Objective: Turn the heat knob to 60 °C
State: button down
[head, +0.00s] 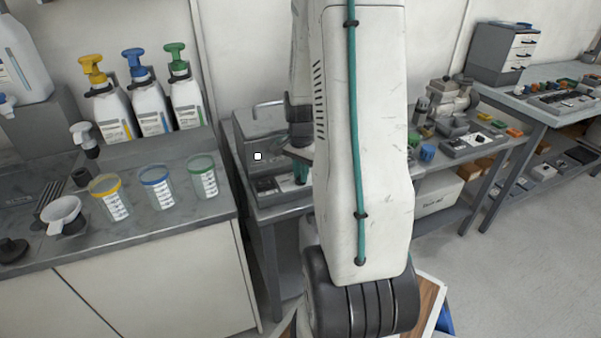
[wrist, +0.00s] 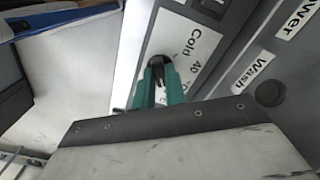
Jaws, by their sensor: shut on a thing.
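The heat knob (wrist: 158,71) is dark and sits on a white scale plate (wrist: 190,47) marked "Cold" and "40" in the wrist view. My gripper (wrist: 160,66) has its teal fingers shut on the knob. The fingers cover much of the knob and part of the scale, so I cannot read the pointer or see a 60 mark. In the head view a grey box-shaped machine (head: 262,128) stands on the bench, with the teal fingers of my gripper (head: 303,170) at its front. My arm hides its right part.
On the panel, a "Wash" label (wrist: 254,70) and a round dark button (wrist: 270,93) lie right of the knob. A cluttered bench (head: 437,156) extends right.

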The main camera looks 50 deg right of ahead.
jog(key=shift+m, duration=0.5)
jog(key=c, duration=1.4)
grip_release()
jog(key=shift+c, duration=0.2)
notch_tip(320, 180, up, 8)
jog(key=shift+f, duration=0.1)
